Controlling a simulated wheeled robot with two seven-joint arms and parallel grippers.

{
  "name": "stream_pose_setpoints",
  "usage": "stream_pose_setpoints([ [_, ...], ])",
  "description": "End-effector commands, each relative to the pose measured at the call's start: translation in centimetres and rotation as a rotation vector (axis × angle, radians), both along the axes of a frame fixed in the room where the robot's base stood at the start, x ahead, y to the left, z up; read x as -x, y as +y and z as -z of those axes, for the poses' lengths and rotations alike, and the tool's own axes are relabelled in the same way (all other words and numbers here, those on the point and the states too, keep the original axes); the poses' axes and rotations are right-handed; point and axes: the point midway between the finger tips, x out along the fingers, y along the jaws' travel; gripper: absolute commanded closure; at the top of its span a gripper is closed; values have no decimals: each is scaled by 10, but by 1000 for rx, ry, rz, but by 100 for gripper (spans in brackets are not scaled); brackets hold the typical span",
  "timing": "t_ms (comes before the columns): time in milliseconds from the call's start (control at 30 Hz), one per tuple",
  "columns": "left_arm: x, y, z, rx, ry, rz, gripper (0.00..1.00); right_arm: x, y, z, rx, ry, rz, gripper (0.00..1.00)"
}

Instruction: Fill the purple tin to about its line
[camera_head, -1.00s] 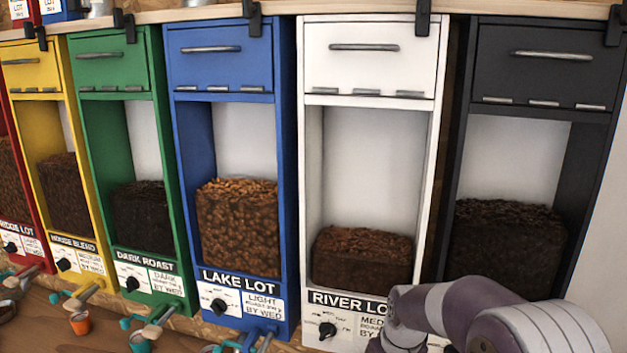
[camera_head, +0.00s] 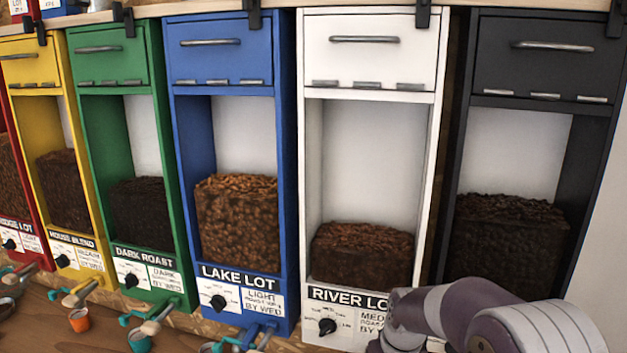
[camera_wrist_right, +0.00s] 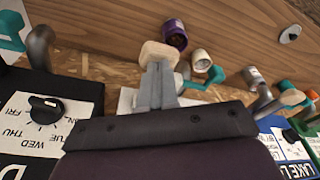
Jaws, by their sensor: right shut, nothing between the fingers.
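The purple tin (camera_wrist_right: 174,33) is on the wooden counter in the right wrist view, just beyond my right gripper; its fill level and line cannot be made out. The head view does not show the right fingertips or the tin. My left gripper is not in view.
The blue Lake Lot dispenser (camera_head: 219,65) and black dispenser (camera_head: 545,60) flank River Lot. An orange cup (camera_head: 79,319) and teal cup (camera_head: 139,341) stand lower left. Bare counter (camera_wrist_right: 240,25) lies beyond.

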Motion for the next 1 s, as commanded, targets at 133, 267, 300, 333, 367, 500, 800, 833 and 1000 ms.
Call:
stream_pose_setpoints([
  [133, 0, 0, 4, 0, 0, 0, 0, 0, 0, 6, 0, 0, 0, 100],
  [267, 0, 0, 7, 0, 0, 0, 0, 0, 0, 10, 0, 1, 0, 100],
  [300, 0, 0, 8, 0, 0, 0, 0, 0, 0, 11, 0, 1, 0, 100],
  [333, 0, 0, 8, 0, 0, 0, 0, 0, 0, 12, 0, 1, 0, 100],
  [367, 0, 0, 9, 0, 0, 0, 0, 0, 0, 13, 0, 1, 0, 100],
  [500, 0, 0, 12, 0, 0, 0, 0, 0, 0, 17, 0, 2, 0, 100],
  [800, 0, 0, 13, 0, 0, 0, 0, 0, 0, 20, 0, 2, 0, 100],
  [833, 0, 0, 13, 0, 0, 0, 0, 0, 0, 20, 0, 2, 0, 100],
  [1000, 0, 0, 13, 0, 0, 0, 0, 0, 0, 20, 0, 2, 0, 100],
])
